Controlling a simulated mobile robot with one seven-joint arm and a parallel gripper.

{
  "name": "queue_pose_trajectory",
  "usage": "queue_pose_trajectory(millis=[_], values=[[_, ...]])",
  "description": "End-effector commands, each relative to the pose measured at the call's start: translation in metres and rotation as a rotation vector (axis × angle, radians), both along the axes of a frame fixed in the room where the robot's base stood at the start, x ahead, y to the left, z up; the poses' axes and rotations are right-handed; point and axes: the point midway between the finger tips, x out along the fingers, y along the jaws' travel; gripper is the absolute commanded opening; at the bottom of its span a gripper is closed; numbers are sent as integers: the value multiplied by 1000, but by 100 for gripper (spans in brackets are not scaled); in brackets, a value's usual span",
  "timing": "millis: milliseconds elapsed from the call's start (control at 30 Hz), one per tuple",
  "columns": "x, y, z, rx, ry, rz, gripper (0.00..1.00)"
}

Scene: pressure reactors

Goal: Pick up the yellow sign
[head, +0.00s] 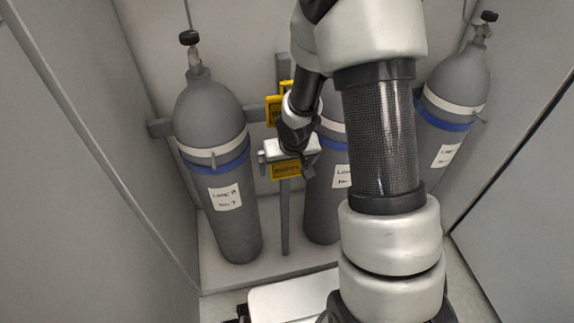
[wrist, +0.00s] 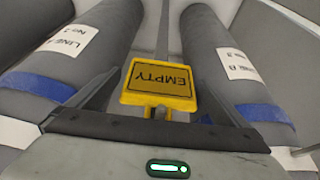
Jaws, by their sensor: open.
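The yellow sign (wrist: 158,82) reads EMPTY, upside down in the wrist view. It hangs between two grey cylinders, in front of a grey post. My gripper (wrist: 157,92) is open, with one dark finger on each side of the sign. Gaps show between the fingers and the sign's side edges. In the head view the sign (head: 286,170) shows just below my gripper (head: 287,160), whose body hides its top edge.
Grey cylinders stand left (head: 212,130), behind my arm (head: 325,190) and right (head: 455,85). Another yellow sign (head: 272,110) hangs higher on the rack, partly hidden by my wrist. Side walls (head: 85,130) enclose the bay.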

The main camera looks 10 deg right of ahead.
Motion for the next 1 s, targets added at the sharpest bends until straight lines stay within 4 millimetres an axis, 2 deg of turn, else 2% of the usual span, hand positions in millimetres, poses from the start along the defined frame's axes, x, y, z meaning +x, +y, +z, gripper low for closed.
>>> queue_pose_trajectory(millis=[33, 100, 367, 400, 600, 667, 1000], values=[[7, -1, 0, 1, 0, -3, 98], [8, 0, -10, -1, 2, -1, 98], [10, 0, -11, -1, 0, 0, 98], [10, 0, -11, 0, 0, 0, 97], [10, 0, -11, 0, 0, 0, 63], [10, 0, -11, 0, 0, 0, 55], [10, 0, -6, -1, -1, -1, 54]])
